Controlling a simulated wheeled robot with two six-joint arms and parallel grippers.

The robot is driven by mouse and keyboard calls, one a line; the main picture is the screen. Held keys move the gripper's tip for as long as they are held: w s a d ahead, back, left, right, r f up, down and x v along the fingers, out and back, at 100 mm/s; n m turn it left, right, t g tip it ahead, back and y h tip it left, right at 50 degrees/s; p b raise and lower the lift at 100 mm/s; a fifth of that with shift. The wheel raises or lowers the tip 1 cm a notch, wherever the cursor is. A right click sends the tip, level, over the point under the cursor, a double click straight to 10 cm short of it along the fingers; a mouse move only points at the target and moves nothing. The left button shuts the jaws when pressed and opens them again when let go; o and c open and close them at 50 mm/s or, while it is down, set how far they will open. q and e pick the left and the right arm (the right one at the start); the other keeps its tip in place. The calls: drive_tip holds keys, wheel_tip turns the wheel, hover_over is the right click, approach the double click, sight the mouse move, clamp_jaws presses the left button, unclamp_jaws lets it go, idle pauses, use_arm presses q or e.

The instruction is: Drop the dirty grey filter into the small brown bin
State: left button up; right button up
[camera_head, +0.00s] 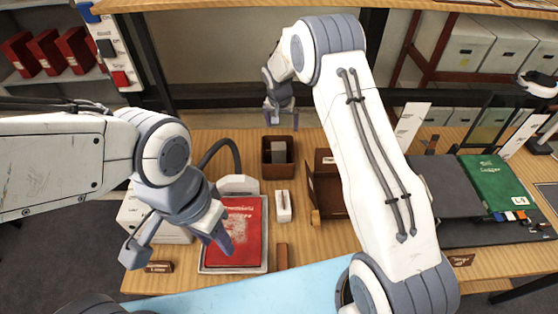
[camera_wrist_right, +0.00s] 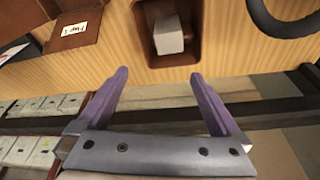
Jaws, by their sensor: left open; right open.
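The small brown bin (camera_head: 278,170) stands on the wooden table, near its back edge. A grey block (camera_head: 278,149), which looks like the dirty filter, sits inside it and also shows in the right wrist view (camera_wrist_right: 169,36). My right gripper (camera_head: 280,117) is above and behind the bin, open and empty. In the right wrist view its spread fingers (camera_wrist_right: 159,80) are apart from the bin (camera_wrist_right: 150,43) and the block. My left gripper (camera_head: 176,248) is open and empty over the front left of the table, beside a red book.
The red book (camera_head: 238,232) lies in a pale tray. A small white holder (camera_head: 283,207) stands in front of the bin. A brown open box (camera_head: 329,182) is right of the bin, partly behind my right arm. A green ledger (camera_head: 490,182) lies farther right.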

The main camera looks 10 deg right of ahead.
drive_tip(key=b+v, duration=0.2)
drive_tip(key=v, duration=0.6)
drive_tip(key=shift+r, duration=0.35)
drive_tip(key=shift+s, duration=0.1)
drive_tip(key=s+a+r+n+g+y+b, duration=0.1)
drive_tip(key=s+a+r+n, duration=0.15)
drive_tip(key=s+a, duration=0.55)
drive_tip(key=s+a+r+n+y+b, duration=0.15)
drive_tip(key=s+a+n, duration=0.25)
drive_tip(key=s, duration=0.7)
drive_tip(key=s+f+n+g+b, duration=0.1)
drive_tip(key=s+n, duration=0.5)
drive_tip(key=s, duration=1.6)
drive_tip(key=shift+d+f+g, duration=0.4)
drive_tip(key=shift+d+f, duration=0.05)
drive_tip(key=shift+f, duration=0.05)
